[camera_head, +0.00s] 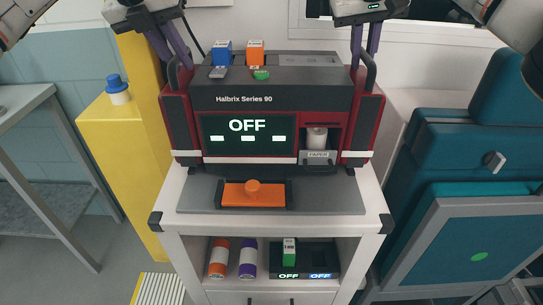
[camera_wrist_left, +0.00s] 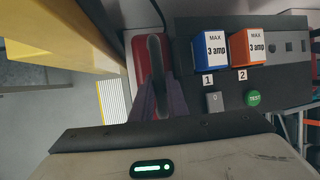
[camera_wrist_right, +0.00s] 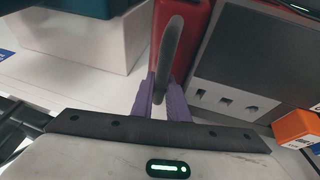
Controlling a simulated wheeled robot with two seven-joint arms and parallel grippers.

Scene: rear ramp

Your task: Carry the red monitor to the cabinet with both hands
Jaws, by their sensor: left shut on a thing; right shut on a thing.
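The red monitor (camera_head: 180,125) is a boxy unit with red sides, labelled "Halbrix Series 90", its dark screen reading OFF. It stands upright at the top of a white cabinet (camera_head: 173,190), above a grey mat; whether it touches the surface is hard to tell. My left gripper (camera_head: 183,62) is shut on the monitor's left side handle, also seen in the left wrist view (camera_wrist_left: 155,60). My right gripper (camera_head: 362,62) is shut on the right side handle, which shows in the right wrist view (camera_wrist_right: 170,45). The blue block (camera_head: 221,53) and orange block (camera_head: 255,53) sit on the monitor's top.
An orange knobbed piece (camera_head: 255,194) lies on the grey mat (camera_head: 325,195) in front. The lower shelf holds orange and purple cylinders and a dark tray (camera_head: 318,258). A yellow cabinet (camera_head: 115,150) stands left, with a blue-capped bottle (camera_head: 117,90). Teal seats (camera_head: 450,140) stand right.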

